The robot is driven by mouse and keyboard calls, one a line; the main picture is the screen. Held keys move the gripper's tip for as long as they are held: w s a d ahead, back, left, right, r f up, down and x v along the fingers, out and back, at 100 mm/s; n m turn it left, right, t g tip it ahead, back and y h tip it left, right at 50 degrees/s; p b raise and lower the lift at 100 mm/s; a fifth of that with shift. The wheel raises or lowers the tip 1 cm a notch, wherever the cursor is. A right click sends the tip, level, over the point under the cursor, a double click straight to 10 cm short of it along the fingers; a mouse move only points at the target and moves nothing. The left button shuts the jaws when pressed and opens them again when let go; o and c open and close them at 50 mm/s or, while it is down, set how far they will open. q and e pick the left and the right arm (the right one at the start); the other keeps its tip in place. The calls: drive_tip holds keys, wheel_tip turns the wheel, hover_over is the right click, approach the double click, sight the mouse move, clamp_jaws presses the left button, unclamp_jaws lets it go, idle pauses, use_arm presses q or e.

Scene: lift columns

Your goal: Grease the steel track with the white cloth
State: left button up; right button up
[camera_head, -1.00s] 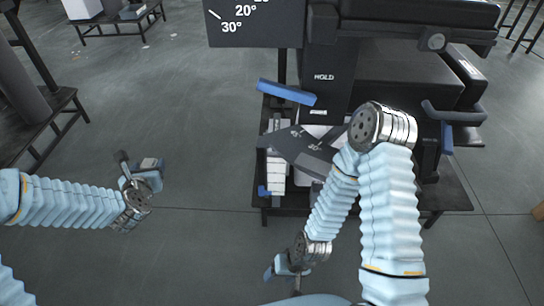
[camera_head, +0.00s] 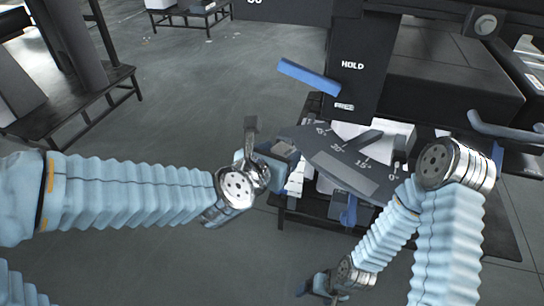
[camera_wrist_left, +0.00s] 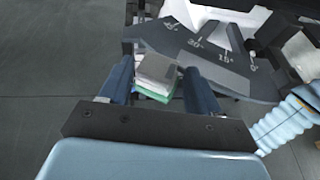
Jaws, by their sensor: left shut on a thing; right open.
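My left gripper (camera_head: 262,158) is shut on a small folded cloth (camera_head: 284,150). In the left wrist view the cloth (camera_wrist_left: 157,70) is a pad with a whitish-grey top and a green lower layer, between two dark blue fingers. It is beside the left end of a dark, curved plate (camera_head: 345,172) with degree marks; I cannot tell whether they touch. The plate (camera_wrist_left: 228,78) also shows in the wrist view. I cannot tell for sure which part is the steel track. My right gripper (camera_head: 322,285) is low in the head view, open, and apart from the plate.
A dark machine column (camera_head: 355,65) marked HOLD and FREE stands behind the plate. A blue lever (camera_head: 309,76) juts left from it, and a blue handle (camera_head: 505,128) is at the right. White boxes sit under the plate. A dark bench (camera_head: 75,105) stands at left; the floor between is clear.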

use_arm(q)
drive_tip(key=w+d+f, duration=0.3)
drive_tip(key=w+d, duration=0.4)
drive_tip(key=shift+w, duration=0.15)
drive_tip(key=shift+w+d+f, duration=0.15)
drive_tip(key=shift+w+d, duration=0.4)
drive_tip(key=shift+w, duration=0.05)
drive_tip(key=shift+f+b, duration=0.75)
drive_tip(key=shift+b, duration=0.25)
idle(0.4)
drive_tip(key=shift+s+d+b, duration=0.4)
drive_tip(key=shift+s+d, duration=0.75)
drive_tip(key=shift+s, duration=0.05)
